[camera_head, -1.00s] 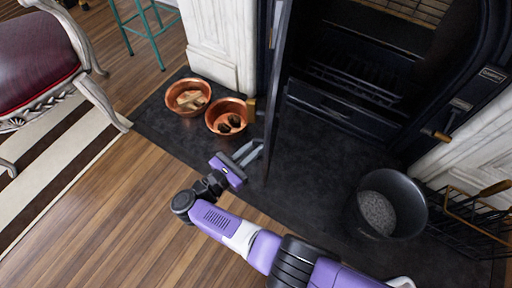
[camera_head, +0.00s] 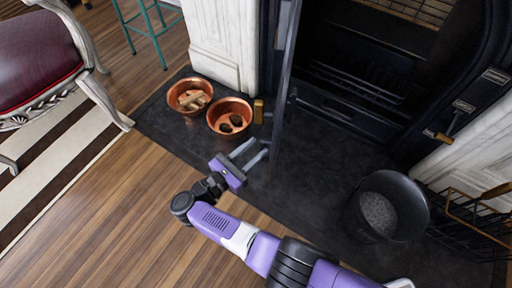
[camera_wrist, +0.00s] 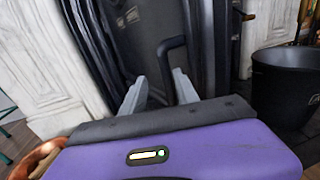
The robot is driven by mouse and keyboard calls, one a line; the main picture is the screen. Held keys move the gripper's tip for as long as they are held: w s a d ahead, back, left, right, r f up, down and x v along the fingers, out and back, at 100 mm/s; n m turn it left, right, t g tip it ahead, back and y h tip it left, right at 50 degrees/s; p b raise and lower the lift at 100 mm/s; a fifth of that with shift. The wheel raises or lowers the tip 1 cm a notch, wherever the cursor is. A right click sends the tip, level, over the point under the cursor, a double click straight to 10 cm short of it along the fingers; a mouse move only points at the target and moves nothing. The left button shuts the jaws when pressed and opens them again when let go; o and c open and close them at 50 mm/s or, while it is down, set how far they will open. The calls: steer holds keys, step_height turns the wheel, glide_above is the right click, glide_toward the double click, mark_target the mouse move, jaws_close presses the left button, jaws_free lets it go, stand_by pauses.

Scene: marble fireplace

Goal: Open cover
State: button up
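The black fireplace cover (camera_head: 284,85) stands swung out from the firebox and shows almost edge-on in the head view. A wooden-tipped handle (camera_head: 259,112) sticks out from its left side. My gripper (camera_head: 258,150) is open over the hearth, just left of the cover's lower part, with its fingers apart. In the wrist view the cover (camera_wrist: 145,25) fills the upper middle. A dark bent bar (camera_wrist: 172,45) on it reaches down between my two open fingers (camera_wrist: 160,88); I cannot tell whether they touch it.
Two copper bowls, one with wood pieces (camera_head: 190,96) and one with dark lumps (camera_head: 229,117), stand left of the cover. A black bucket (camera_head: 388,207) and a wire rack (camera_head: 470,220) stand on the right. The dark hearth (camera_head: 310,195) between is clear.

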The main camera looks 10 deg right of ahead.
steer(key=v, duration=0.7)
steer(key=shift+f, duration=0.1)
